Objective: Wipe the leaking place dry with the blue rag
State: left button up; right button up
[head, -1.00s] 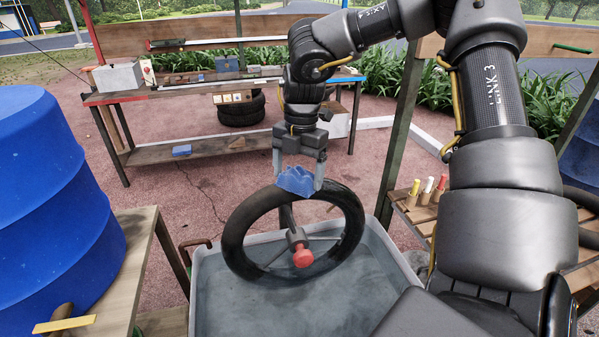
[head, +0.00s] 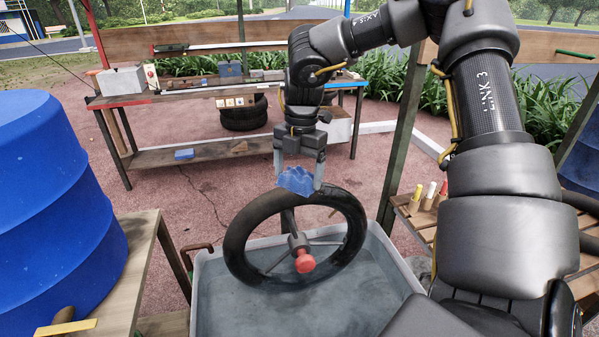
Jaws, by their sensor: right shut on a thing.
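My right gripper (head: 298,178) points down in the middle of the head view and is shut on the crumpled blue rag (head: 297,181). The rag is at the top of a black tyre (head: 237,240), at its upper rim; I cannot tell how firmly it touches. The tyre stands upright on a grey holder with a red knob (head: 305,263), over a grey tub of water (head: 270,315). The leaking place itself cannot be made out; the rag and gripper cover part of the tyre's top. My left gripper is not in view.
A blue barrel (head: 50,210) and a wooden bench (head: 135,262) stand at the left. A wooden shelf with coloured markers (head: 429,196) is at the right. A workbench (head: 190,92) with small items and stacked tyres stands behind. Open ground lies between.

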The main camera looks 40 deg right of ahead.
jog(key=shift+w+d, duration=0.25)
jog(key=shift+w, duration=0.25)
jog(key=shift+r, duration=0.1)
jog(key=shift+s+r+p, duration=0.1)
jog(key=shift+r+p, duration=2.35)
jog(key=shift+r, duration=1.05)
